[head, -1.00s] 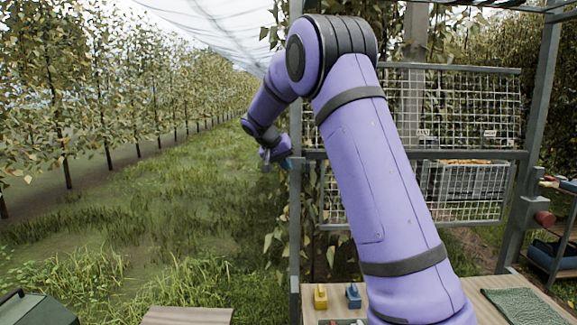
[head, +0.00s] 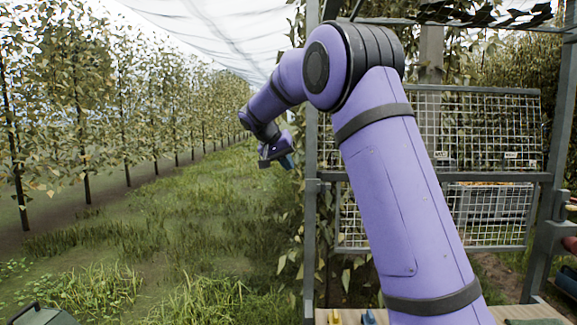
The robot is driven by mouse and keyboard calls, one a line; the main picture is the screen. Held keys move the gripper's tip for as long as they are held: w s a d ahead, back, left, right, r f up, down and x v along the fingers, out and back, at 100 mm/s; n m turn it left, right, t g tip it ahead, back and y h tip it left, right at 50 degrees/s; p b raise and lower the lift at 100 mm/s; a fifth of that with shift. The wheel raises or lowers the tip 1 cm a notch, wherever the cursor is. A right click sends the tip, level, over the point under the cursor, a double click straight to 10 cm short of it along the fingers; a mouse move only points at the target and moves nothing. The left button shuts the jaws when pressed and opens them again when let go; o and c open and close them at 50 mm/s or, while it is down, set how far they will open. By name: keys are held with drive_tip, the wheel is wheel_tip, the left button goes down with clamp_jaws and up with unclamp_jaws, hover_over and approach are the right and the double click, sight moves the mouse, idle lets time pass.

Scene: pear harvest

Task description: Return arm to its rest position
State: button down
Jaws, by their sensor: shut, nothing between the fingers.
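My purple arm (head: 390,190) rises from the bottom right of the head view, bends at a dark-ringed joint near the top centre and folds down to the left. My gripper (head: 286,161) hangs at its far end, small and angled downward, left of a grey post. It is shut, with nothing seen held in it. Its fingertips are too small to make out well, and a blue part shows near them. Grass and foliage lie behind it.
A grey post (head: 312,230) and wire mesh panels (head: 490,125) stand behind and right of the arm. A wooden bench top (head: 345,317) with a yellow item (head: 334,316) and a blue item (head: 368,317) shows at the bottom edge. Open grass (head: 180,215) lies left, beside tree rows.

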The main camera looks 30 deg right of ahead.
drive_tip(key=s+a+r+n+t+y, duration=0.15)
drive_tip(key=s+a, duration=0.25)
drive_tip(key=s, duration=0.7)
drive_tip(key=s+a+r+n+t+y, duration=0.1)
drive_tip(key=s+a+r+n+y, duration=0.2)
drive_tip(key=s, duration=0.8)
drive_tip(key=s+a+f+n+y, duration=0.1)
drive_tip(key=s+a+f, duration=0.1)
drive_tip(key=s, duration=0.4)
drive_tip(key=s+a+f+n+t+y, duration=0.1)
drive_tip(key=s+a+f, duration=0.2)
drive_tip(key=s, duration=0.4)
drive_tip(key=s+a+f+n+t+y, duration=0.1)
drive_tip(key=s+a+f, duration=0.2)
drive_tip(key=s+f, duration=0.2)
drive_tip(key=shift+s+a+n, duration=0.2)
drive_tip(key=shift+s+n, duration=0.15)
drive_tip(key=shift+s, duration=0.9)
idle(2.7)
